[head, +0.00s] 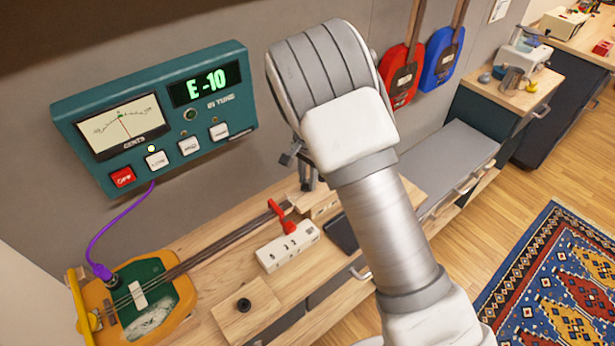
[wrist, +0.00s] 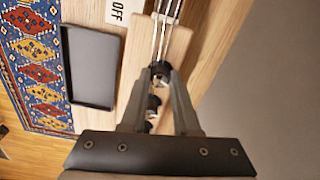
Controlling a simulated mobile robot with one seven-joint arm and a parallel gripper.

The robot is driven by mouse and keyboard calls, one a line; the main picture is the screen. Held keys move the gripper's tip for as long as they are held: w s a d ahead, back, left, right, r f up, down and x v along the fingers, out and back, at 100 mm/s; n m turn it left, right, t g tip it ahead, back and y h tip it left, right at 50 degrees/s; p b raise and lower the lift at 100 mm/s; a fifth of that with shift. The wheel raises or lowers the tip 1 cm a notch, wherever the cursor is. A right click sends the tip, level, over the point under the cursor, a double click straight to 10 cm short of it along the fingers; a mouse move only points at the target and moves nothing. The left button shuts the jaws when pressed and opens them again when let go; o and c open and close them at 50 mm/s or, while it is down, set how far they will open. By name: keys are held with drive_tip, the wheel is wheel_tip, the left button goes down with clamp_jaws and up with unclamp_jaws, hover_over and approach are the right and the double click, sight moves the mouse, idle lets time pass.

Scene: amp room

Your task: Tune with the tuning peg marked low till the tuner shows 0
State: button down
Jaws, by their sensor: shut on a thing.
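The teal tuner (head: 150,115) on the wall reads "E -10" in green on its display (head: 206,86). The red needle on its cents dial (head: 122,125) leans slightly left of upright. In the wrist view, my gripper (wrist: 161,72) is shut on a dark tuning peg (wrist: 160,68) at the end of the strings. Other dark pegs (wrist: 153,102) sit between and below my fingers. I cannot read any mark on the pegs. In the head view, my gripper (head: 308,182) reaches down at the instrument's head, and my arm hides part of it.
The stringed instrument (head: 177,290) lies on the wooden bench, with a purple cable (head: 95,236) joining it to the tuner. Red and blue guitars (head: 401,75) hang behind.

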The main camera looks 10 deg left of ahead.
drive_tip(key=shift+r+m, duration=0.1)
drive_tip(key=shift+m, duration=1.2)
drive_tip(key=c, duration=0.7)
unclamp_jaws()
drive_tip(key=shift+o, duration=0.2)
wheel_tip(320, 180, up, 17)
drive_tip(key=shift+s+d+r, duration=0.15)
drive_tip(key=shift+r, duration=0.05)
